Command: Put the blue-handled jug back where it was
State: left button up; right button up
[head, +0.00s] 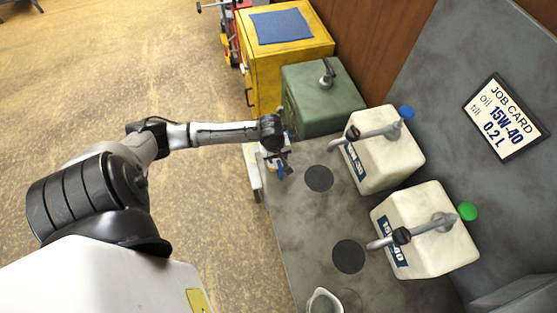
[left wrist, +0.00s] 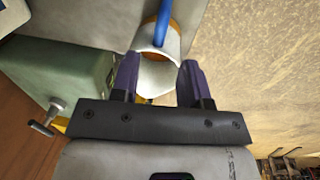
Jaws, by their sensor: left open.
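The blue-handled jug (left wrist: 158,78) is a white vessel with an orange-brown inside and a blue handle (left wrist: 164,22). In the left wrist view it stands beyond and partly between the two fingertips of my left gripper (left wrist: 158,80). My left gripper is open, and I cannot tell whether a finger touches the jug. In the head view the gripper (head: 281,168) is at the bench's far left corner and hides most of the jug. My right gripper is in neither view.
The grey bench (head: 290,225) has two dark round pads, one far (head: 318,178) and one near (head: 348,257). White canisters with taps stand behind them, with blue (head: 407,112) and green (head: 467,211) caps. A pale jug (head: 324,302) is at the bottom. A green can (head: 320,98) stands beyond.

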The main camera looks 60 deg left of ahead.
pick_arm(q)
notch_tip(320, 180, up, 4)
jog(key=r, duration=0.1)
jog(key=s+d+f+m+t, duration=0.1)
jog(key=s+d+m, duration=0.35)
jog(key=d, duration=0.25)
jog(key=s+d+f+m, duration=0.2)
jog(key=s+d+m, duration=0.25)
jog(key=d, duration=0.25)
jog(key=s+d+r+m+t, duration=0.1)
jog(key=s+d+r+m, duration=0.3)
jog(key=s+m, duration=0.3)
jog(key=shift+d+r+m, duration=0.3)
jog(key=shift+d+m, duration=0.1)
jog(key=shift+m, duration=0.1)
jog(key=shift+s, duration=0.1)
notch_tip(320, 180, up, 5)
jog(key=p, duration=0.5)
jog(key=shift+r, duration=0.15)
